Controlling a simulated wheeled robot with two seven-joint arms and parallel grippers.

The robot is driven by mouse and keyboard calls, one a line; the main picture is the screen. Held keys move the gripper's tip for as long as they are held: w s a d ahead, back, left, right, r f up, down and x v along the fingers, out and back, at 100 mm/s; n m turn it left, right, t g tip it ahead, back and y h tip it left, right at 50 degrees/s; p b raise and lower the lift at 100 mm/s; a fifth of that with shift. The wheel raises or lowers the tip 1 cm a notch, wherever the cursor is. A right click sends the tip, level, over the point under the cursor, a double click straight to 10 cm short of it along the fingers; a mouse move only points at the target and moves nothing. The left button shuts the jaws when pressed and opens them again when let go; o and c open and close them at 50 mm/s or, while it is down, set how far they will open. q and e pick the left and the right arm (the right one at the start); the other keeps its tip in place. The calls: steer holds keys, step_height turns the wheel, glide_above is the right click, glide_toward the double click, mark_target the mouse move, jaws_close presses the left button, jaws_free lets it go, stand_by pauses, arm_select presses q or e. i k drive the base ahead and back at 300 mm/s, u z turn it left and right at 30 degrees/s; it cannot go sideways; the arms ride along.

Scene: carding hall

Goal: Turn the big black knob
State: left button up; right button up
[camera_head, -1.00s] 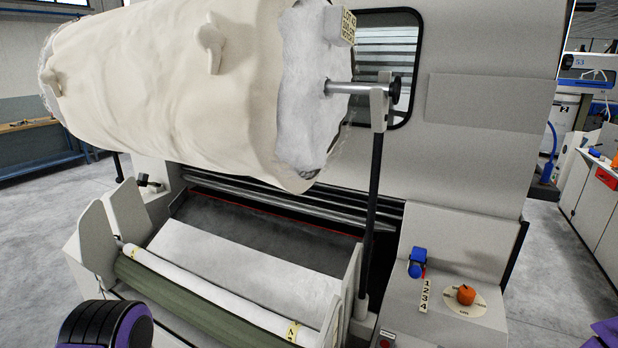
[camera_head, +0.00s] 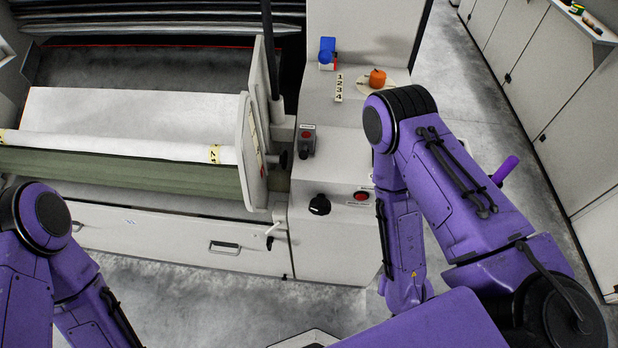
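A black round knob (camera_head: 320,204) sits on the lower light-grey panel of the machine, near the middle of the head view. It looks like the big black knob, and nothing covers it. My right arm shows at the right of it, its forearm hanging down beside the panel, apart from the knob. My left arm shows at the lower left. Neither gripper can be seen in this view.
A red button (camera_head: 361,196) is right of the knob, and a red-button box (camera_head: 307,140) is above it. Higher up are an orange knob (camera_head: 377,78) and a blue part (camera_head: 327,51). A black side knob (camera_head: 283,160) and a lever (camera_head: 271,231) are left.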

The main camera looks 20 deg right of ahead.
mark_target(319, 206)
steer(key=z, duration=1.25)
steer(key=k, duration=0.8)
steer(key=u, duration=1.4)
